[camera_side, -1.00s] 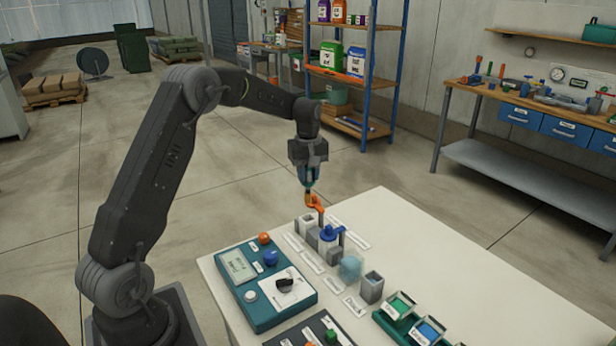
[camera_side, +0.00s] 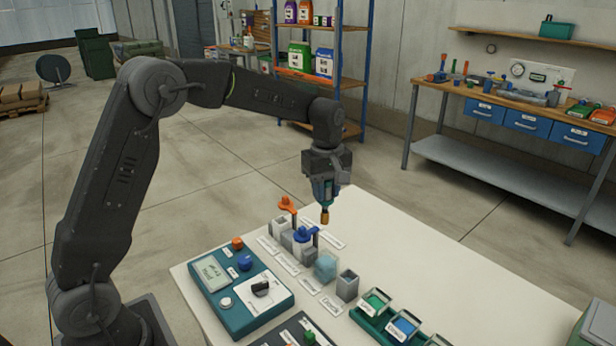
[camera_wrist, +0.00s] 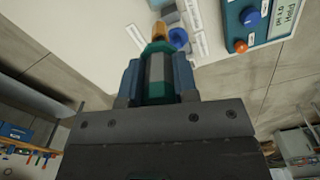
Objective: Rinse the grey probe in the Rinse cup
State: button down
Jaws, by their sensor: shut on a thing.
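My gripper (camera_side: 325,190) is shut on a probe (camera_wrist: 157,75) with a grey and teal body and an orange-brown tip. The tip (camera_side: 325,216) points down and hangs in the air over the back of the white table, right of the orange hooked holder (camera_side: 287,205). The probe is upright or nearly so. Small cups stand in a row on the table: pale grey ones at the back, a translucent bluish cup (camera_side: 325,267) and a square grey cup (camera_side: 347,285). Their labels are too small to read, so I cannot tell which is the Rinse cup.
A blue hooked holder (camera_side: 306,235) stands among the cups. The teal meter box (camera_side: 232,300) with knobs lies left of the row, and it also shows in the wrist view (camera_wrist: 262,22). Green and blue trays (camera_side: 388,318) sit in front. The table's right side (camera_side: 440,260) is clear.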

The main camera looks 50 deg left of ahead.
aim_at(328, 204)
jog(key=f, duration=0.3)
jog(key=d+f, duration=0.1)
jog(key=f, duration=0.2)
jog(key=shift+s+d+f, duration=0.1)
notch_tip(328, 204, down, 9)
dwell(0.6)
dwell(0.4)
jog(key=shift+r, duration=0.8)
jog(key=shift+f, duration=0.15)
jog(key=shift+f, duration=0.65)
jog(key=shift+r, duration=0.1)
jog(key=shift+r, duration=0.7)
